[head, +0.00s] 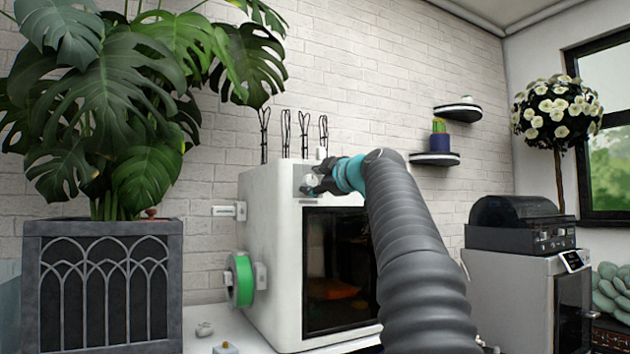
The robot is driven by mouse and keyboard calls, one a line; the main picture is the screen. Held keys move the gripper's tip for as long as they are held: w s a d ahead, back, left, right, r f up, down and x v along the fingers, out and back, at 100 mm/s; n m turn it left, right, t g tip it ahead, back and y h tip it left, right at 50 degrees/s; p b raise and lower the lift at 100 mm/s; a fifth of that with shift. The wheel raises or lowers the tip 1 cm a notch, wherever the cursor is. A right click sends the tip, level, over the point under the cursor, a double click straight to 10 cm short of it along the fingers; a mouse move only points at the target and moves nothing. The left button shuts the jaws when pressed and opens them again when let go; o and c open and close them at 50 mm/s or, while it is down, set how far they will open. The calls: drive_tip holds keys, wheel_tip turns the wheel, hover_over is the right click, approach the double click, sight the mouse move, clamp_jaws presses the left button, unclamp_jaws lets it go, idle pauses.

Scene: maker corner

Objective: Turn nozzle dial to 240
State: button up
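The white 3D printer (272,215) stands on the table in the middle of the head view, with a dark glass door (335,265). A grey control panel (303,192) is at the top of its front. A small pale round dial (311,180) shows on this panel, partly covered by my dark fingers. Its marks and setting are too small to read. My gripper (314,184) is at the panel, reaching in from the right, with its fingers at the dial. I cannot tell whether they touch or grip it. My wrist hides the right part of the panel.
A green filament spool (243,281) hangs on the printer's left side. A large plant in a grey planter (100,285) stands at left. A black-lidded machine (518,222) sits on a grey cabinet (510,295) at right. Wall shelves (434,158) are behind my arm.

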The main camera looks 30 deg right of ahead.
clamp_jaws()
